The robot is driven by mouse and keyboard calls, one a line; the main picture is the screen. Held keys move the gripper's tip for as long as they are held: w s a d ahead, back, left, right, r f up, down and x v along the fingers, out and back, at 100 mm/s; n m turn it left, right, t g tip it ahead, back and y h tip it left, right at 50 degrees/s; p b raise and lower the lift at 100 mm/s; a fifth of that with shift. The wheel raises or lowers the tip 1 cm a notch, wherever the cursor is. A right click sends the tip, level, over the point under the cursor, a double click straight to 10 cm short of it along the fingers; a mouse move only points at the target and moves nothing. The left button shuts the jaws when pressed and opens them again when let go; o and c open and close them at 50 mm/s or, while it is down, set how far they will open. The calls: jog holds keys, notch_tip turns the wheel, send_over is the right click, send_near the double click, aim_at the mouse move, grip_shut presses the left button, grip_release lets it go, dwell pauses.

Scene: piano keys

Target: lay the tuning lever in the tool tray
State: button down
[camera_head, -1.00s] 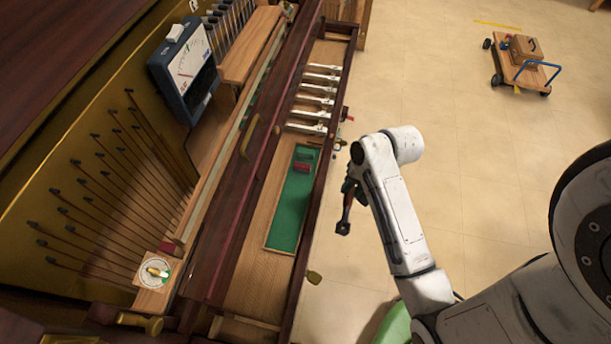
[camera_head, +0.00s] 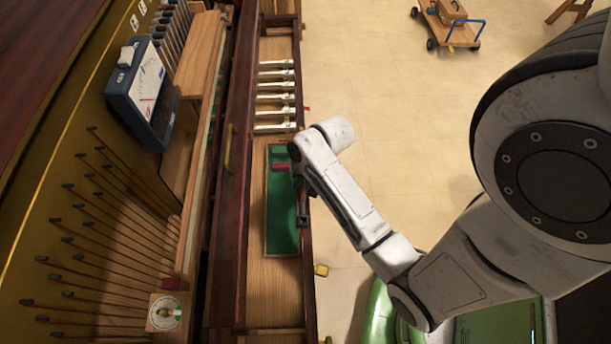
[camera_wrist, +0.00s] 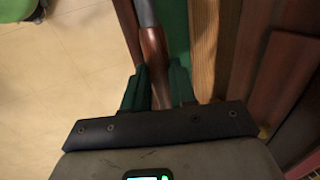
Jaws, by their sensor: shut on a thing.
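The tuning lever has a reddish-brown wooden handle (camera_wrist: 153,50) and a grey metal shaft (camera_wrist: 145,12) in the wrist view. My gripper (camera_wrist: 157,85) is shut on the handle, one dark green finger on each side. In the head view the lever (camera_head: 303,212) hangs from my gripper (camera_head: 300,180) over the right edge of the tool tray. The tool tray (camera_head: 281,238) is long, shallow and green-lined, on the wooden ledge. Part of its right side is hidden by the lever and my gripper. In the wrist view its green lining (camera_wrist: 178,28) shows beside the lever.
A small dark red block (camera_head: 281,166) lies near the tray's far end. White keys (camera_head: 275,97) lie beyond the tray. A dark wooden rail (camera_head: 232,200) runs along its left. A blue meter (camera_head: 145,95) stands at left. Open floor (camera_head: 370,60) lies at right.

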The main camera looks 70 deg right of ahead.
jog(key=shift+x, duration=1.95)
jog(key=b+x, duration=0.1)
jog(key=x, duration=0.1)
jog(key=b+x, duration=0.4)
jog(key=shift+w+a, duration=0.1)
jog(key=shift+w, duration=0.2)
jog(key=shift+f+b, duration=0.7)
jog(key=shift+f, duration=0.5)
jog(key=c, duration=0.8)
grip_release()
jog(key=shift+c, duration=0.2)
